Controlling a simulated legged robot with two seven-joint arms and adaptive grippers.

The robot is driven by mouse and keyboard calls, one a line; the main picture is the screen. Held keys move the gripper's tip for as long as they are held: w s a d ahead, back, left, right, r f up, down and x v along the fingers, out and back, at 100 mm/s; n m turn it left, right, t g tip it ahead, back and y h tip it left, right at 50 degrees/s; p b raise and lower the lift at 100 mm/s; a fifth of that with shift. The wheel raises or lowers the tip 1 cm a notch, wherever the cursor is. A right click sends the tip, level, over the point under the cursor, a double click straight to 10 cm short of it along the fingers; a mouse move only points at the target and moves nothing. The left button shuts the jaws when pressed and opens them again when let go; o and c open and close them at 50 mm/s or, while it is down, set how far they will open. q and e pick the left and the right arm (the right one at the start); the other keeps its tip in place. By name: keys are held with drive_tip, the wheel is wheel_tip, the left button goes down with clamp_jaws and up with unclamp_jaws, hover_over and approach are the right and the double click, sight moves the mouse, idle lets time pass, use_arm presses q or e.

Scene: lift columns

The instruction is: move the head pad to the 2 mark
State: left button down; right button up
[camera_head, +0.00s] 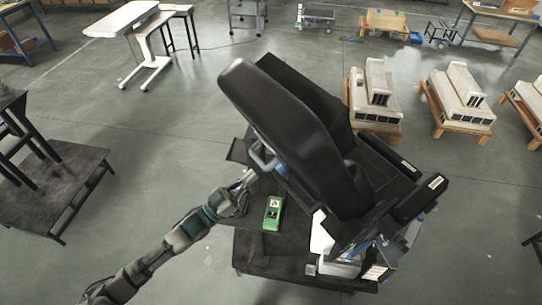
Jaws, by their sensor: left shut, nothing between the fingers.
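A large black padded seat (285,125) stands on a dark platform (262,262), its tall back leaning toward the upper left. I cannot tell a separate head pad from the rest of the padding. A silver-blue metal handle or bracket (262,158) shows at the seat's left side. My left gripper (249,176) is shut and empty, just below this bracket; I cannot tell whether it touches it. No 2 mark is legible. My right gripper is not in view.
A green box (273,213) lies on the platform just right of my left gripper. White machine models on wooden stands (374,95) are at the upper right. A dark low table (55,190) stands at the left. Grey floor is open between them.

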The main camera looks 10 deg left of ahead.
use_arm(q)
drive_tip(key=v, duration=0.4)
drive_tip(key=shift+b, duration=0.3)
drive_tip(key=shift+d, duration=0.1)
idle(0.6)
